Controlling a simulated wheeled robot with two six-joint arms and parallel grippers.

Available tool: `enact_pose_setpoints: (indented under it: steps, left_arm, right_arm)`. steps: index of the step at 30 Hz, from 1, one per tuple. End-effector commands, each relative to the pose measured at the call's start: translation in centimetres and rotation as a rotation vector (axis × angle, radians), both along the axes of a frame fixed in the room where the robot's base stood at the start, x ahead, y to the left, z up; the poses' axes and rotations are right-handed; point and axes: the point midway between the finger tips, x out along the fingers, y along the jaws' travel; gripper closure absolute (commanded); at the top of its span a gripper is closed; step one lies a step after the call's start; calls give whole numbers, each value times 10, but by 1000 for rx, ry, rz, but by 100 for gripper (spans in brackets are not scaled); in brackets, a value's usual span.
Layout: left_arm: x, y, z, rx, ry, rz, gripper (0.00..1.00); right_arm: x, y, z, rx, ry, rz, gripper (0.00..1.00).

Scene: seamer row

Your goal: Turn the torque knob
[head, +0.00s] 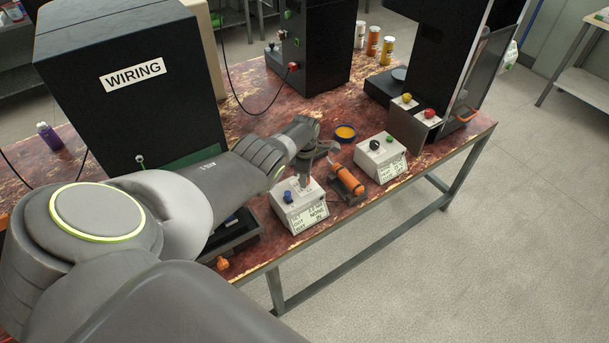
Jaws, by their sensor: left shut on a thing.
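A white control box (306,212) stands at the table's front edge, with a label whose top line seems to read SET and a torque value in Nm. A blue knob or button (287,197) shows on its top left. My left gripper (305,182) reaches down onto the top of this box, right of the blue part. It is shut on the torque knob, which the fingers mostly hide. I cannot see which way the knob points. My right gripper is not in view.
An orange screwdriver (348,179) lies in a dark cradle right of the box. Another white box (381,160) has a black knob and green button. A black WIRING cabinet (130,95) fills the left; dark machines stand behind.

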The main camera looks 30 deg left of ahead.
Motion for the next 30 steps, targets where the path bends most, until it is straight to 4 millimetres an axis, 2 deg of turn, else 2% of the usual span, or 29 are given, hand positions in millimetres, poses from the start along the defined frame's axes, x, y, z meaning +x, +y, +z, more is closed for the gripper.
enact_pose_setpoints:
  steps: [4,5,9,20,26,30]
  left_arm:
    - [2,2,2,4,-5,-1,90]
    - [2,2,2,4,-5,-1,65]
    - [1,1,2,3,-3,-1,46]
    - [1,0,5,1,-2,-2,46]
    - [0,1,28,1,-2,-2,46]
    - [1,1,52,2,-4,-1,46]
  right_arm:
    - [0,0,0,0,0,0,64]
    - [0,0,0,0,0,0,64]
    - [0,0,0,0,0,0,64]
    - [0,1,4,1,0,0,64]
    - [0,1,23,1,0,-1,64]
    - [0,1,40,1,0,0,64]
